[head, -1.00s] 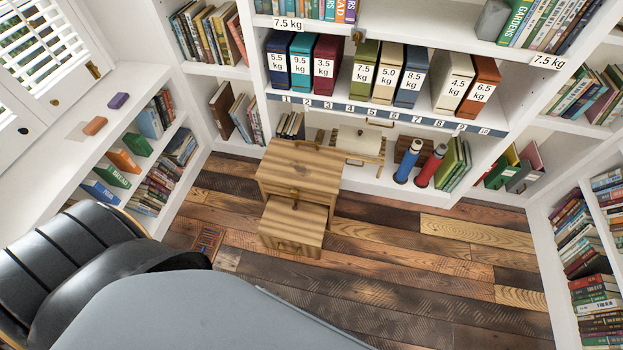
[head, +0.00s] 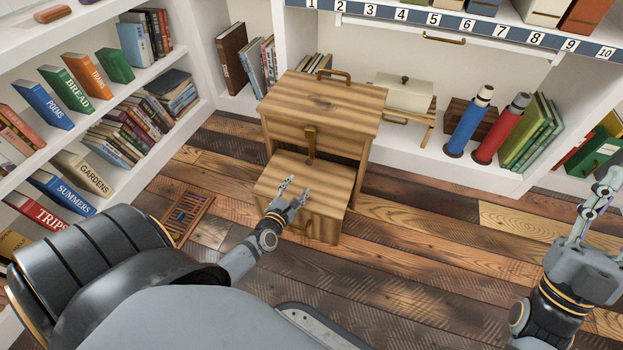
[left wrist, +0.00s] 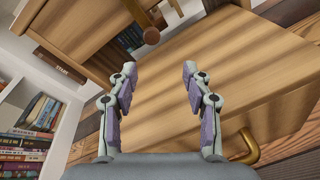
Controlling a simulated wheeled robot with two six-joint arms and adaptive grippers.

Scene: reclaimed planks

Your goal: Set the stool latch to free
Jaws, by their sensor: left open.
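The wooden step stool (head: 335,107) stands on the plank floor, with its lower step (head: 335,190) out in front of the taller part. My left gripper (head: 297,188) is open and empty above the lower step, in front of and a little below the latch. In the left wrist view, the latch's rounded end (left wrist: 151,36) shows beyond and between the open fingers (left wrist: 158,75), apart from them. My right gripper (head: 598,195) is at the right edge, away from the stool.
A slatted wooden object (head: 188,217) lies on the floor left of the stool. Blue (head: 468,122) and red (head: 501,130) cylinders stand on the shelf behind.

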